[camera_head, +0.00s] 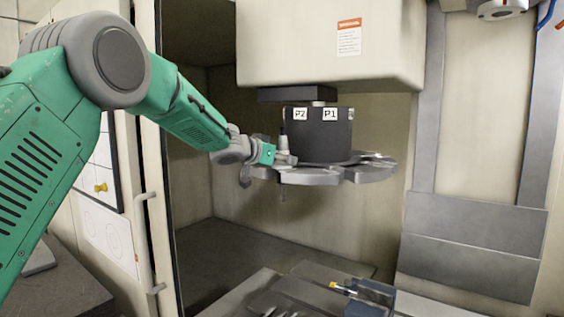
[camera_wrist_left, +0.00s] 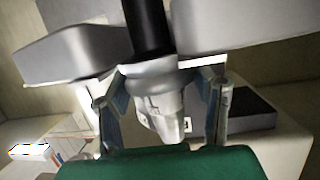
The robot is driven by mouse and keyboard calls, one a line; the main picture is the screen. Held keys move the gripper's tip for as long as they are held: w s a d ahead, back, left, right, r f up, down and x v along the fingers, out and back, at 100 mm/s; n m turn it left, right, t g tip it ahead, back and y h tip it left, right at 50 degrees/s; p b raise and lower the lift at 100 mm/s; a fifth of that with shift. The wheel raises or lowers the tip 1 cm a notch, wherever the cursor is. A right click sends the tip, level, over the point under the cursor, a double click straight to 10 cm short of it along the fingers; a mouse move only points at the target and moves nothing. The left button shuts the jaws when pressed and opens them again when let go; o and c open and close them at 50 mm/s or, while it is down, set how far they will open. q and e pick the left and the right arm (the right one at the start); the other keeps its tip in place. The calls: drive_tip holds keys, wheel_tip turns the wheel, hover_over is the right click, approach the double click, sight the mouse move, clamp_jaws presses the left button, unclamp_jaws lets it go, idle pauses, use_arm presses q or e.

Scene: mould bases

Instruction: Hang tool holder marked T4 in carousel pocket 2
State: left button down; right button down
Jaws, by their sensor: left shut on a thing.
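The carousel (camera_head: 314,176) is a dark drum with grey plates around its lower edge; labels P2 (camera_head: 300,113) and P1 (camera_head: 330,114) show on the drum. My left gripper (camera_head: 281,159) is at the plates on the P2 side. In the left wrist view it (camera_wrist_left: 160,106) is shut on a pale grey tapered tool holder (camera_wrist_left: 156,88), with a finger on each side. The holder's dark shank (camera_wrist_left: 147,28) lies between two carousel plates (camera_wrist_left: 70,55). Whether the holder touches the plates cannot be told. No T4 mark is readable. My right gripper is not in view.
The machine's beige housing (camera_head: 325,45) is above the carousel. A bench with a blue-grey block (camera_head: 370,292) and a yellow-tipped item (camera_head: 342,288) lies below. An open door with a handle (camera_head: 149,240) stands at left beside my arm. Free space lies under the carousel.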

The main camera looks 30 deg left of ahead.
use_arm(q)
drive_tip(key=c, duration=0.6)
unclamp_jaws()
drive_tip(key=shift+o, duration=0.2)
drive_tip(key=shift+s+d, duration=0.1)
drive_tip(key=shift+f, duration=0.25)
drive_tip(key=v, duration=1.2)
drive_tip(key=shift+r, duration=0.1)
